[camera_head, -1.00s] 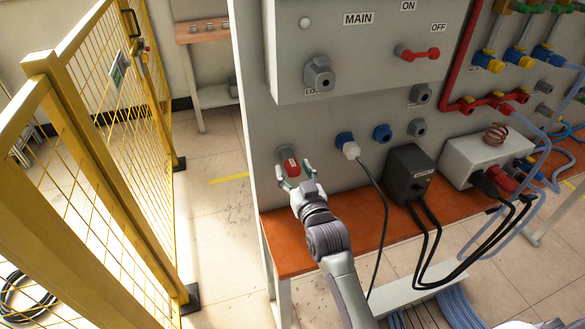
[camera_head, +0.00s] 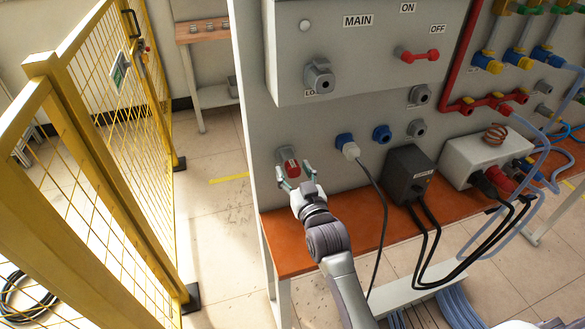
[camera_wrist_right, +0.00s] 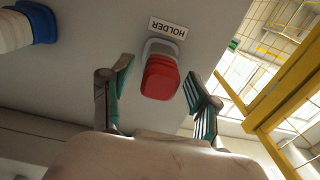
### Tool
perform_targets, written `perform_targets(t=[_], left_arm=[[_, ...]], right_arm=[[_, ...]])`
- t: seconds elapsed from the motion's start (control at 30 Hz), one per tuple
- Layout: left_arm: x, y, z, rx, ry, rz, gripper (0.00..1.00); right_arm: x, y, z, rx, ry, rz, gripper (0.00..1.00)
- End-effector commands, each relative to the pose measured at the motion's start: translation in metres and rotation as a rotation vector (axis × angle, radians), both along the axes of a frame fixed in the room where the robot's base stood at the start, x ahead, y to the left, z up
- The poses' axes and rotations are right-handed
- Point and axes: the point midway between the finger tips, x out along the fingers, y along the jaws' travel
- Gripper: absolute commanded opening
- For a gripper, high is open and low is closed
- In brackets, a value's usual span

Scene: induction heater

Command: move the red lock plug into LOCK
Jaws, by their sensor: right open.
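The red lock plug (camera_head: 291,168) sits in a grey holder (camera_head: 284,157) low on the left of the grey panel. In the right wrist view the red plug (camera_wrist_right: 160,78) is below a label reading HOLDER. My right gripper (camera_head: 296,177) is open at the plug. In the right wrist view its two fingers (camera_wrist_right: 158,92) stand apart on either side of the plug, with gaps on both sides. The LOCK socket (camera_head: 319,75) is a grey fitting higher on the panel, its label partly hidden. My left gripper is not in view.
A blue socket with a white plug (camera_head: 349,147) and black cable is right of the holder. A black box (camera_head: 409,172) stands on the orange-brown bench (camera_head: 290,243). A yellow mesh fence (camera_head: 95,130) is at left. The floor between fence and bench is mostly clear.

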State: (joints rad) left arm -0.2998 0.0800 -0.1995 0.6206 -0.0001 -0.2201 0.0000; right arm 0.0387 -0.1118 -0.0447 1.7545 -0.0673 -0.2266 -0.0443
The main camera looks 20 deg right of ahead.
Motion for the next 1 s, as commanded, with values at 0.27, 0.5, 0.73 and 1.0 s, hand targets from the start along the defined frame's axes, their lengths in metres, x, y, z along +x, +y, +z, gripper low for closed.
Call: perform_targets(t=[0.27,0.5,0.73,1.0], left_arm=[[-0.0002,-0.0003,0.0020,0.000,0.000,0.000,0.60],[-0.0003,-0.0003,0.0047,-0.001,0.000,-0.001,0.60],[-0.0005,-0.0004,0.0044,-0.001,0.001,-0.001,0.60],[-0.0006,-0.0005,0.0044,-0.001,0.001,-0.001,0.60]], right_arm=[[0.0000,-0.0001,0.0006,0.000,0.000,0.000,0.60],[-0.0001,-0.0002,0.0001,0.000,0.000,0.000,0.60],[-0.0001,-0.0001,-0.0001,0.000,0.000,0.000,0.45],[0.0000,-0.0001,0.0000,0.000,0.000,0.000,0.00]])
